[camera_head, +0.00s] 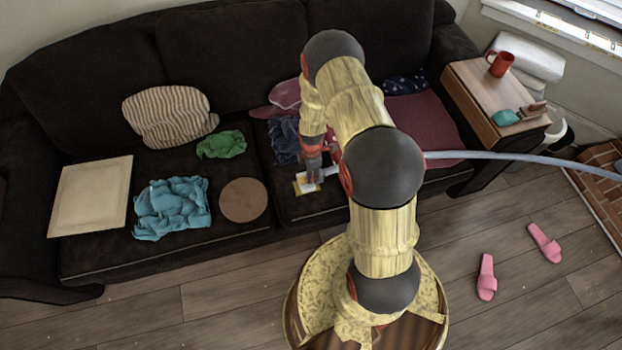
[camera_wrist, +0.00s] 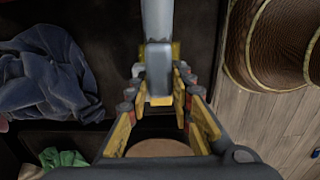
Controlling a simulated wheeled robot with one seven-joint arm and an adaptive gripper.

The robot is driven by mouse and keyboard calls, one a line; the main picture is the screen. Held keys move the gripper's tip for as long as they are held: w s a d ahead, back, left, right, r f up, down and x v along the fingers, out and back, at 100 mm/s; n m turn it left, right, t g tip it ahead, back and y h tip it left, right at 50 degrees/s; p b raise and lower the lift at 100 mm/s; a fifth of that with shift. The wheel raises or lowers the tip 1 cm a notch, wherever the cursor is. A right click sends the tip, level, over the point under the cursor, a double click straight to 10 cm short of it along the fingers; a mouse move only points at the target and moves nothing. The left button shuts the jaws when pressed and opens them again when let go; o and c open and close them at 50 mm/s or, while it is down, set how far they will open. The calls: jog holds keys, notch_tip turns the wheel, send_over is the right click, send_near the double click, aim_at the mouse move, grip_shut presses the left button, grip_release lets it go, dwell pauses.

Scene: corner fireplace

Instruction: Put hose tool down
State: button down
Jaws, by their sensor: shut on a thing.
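The hose tool (camera_head: 480,155) is a long grey tube in the head view. It runs from behind my arm to the right, past the sofa's front and over the floor. In the wrist view its grey end (camera_wrist: 157,28) comes down from the top between the fingers. My gripper (camera_head: 308,184) is over the front of the dark sofa's middle seat, and its yellow fingers are shut on the tool (camera_wrist: 157,90). My arm hides part of the tool in the head view. I cannot tell whether the tool touches the seat.
On the dark sofa (camera_head: 95,258) lie a blue-grey cloth (camera_head: 284,140), a brown round disc (camera_head: 243,200), a teal cloth (camera_head: 172,208), a green cloth (camera_head: 222,144) and a cream board (camera_head: 90,197). A wooden side tray (camera_head: 480,95) holds a red mug (camera_head: 500,63). Pink slippers (camera_head: 487,278) lie on the floor.

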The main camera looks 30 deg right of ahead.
jog(key=shift+f+b, duration=0.4)
jog(key=shift+f, duration=1.2)
jog(key=shift+f, duration=0.2)
jog(key=c, duration=1.6)
grip_release()
jog(key=shift+o, duration=0.2)
jog(key=shift+r, duration=0.15)
